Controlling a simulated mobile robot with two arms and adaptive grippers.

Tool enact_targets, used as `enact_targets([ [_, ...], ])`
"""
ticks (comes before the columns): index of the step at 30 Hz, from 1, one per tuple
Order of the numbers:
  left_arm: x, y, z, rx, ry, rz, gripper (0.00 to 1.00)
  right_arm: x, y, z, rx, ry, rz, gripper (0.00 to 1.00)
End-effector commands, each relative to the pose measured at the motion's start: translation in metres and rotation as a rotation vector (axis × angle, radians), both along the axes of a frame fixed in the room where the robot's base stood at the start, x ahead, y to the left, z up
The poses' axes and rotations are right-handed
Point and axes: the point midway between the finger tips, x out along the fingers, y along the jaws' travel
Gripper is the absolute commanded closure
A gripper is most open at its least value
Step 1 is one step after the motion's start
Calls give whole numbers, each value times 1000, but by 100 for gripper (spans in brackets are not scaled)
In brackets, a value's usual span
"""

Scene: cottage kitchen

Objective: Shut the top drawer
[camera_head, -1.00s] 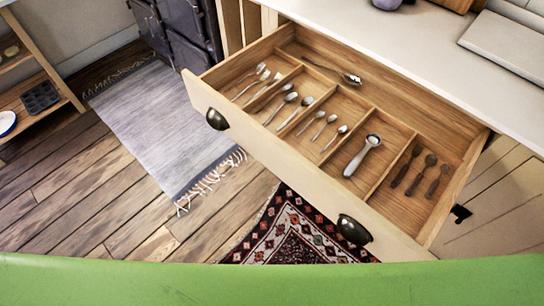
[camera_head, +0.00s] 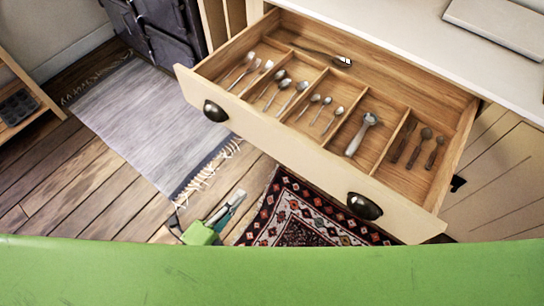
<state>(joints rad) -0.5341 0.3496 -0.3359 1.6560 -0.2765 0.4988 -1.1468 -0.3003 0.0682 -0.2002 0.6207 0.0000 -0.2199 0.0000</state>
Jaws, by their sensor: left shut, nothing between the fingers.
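The top drawer (camera_head: 300,165) stands pulled well out from under the white counter. Its cream front faces the lower left and carries two dark cup handles, one at the left (camera_head: 215,111) and one at the right (camera_head: 364,206). Spoons, forks and a scoop lie in its wooden compartments. My left gripper (camera_head: 234,200) shows low in the picture, in front of and below the drawer front, between the two handles. It is shut and empty, apart from the drawer. Its arm is mostly hidden behind my green body at the bottom. My right gripper is not in view.
A white counter (camera_head: 420,50) with a flat pale board (camera_head: 500,25) lies above the drawer. A dark stove (camera_head: 160,32) stands at the upper left. A grey rug (camera_head: 150,120) and a patterned rug (camera_head: 300,215) cover the wooden floor. The floor before the drawer is open.

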Motion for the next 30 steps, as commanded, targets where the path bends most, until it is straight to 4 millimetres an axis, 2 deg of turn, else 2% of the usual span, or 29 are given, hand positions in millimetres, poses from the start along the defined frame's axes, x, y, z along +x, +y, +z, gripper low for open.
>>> enact_targets([
  [1,-2,-5,13,11,-44,-20,100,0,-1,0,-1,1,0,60],
  [3,-3,-10,25,21,-85,-35,100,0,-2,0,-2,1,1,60],
  [6,0,-14,31,26,-104,-40,100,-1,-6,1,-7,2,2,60],
  [11,19,-27,32,24,-104,-40,100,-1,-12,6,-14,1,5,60],
  [24,90,-78,32,23,-101,-38,100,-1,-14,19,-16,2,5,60],
  [30,106,-90,30,24,-99,-38,100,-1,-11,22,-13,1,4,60],
])
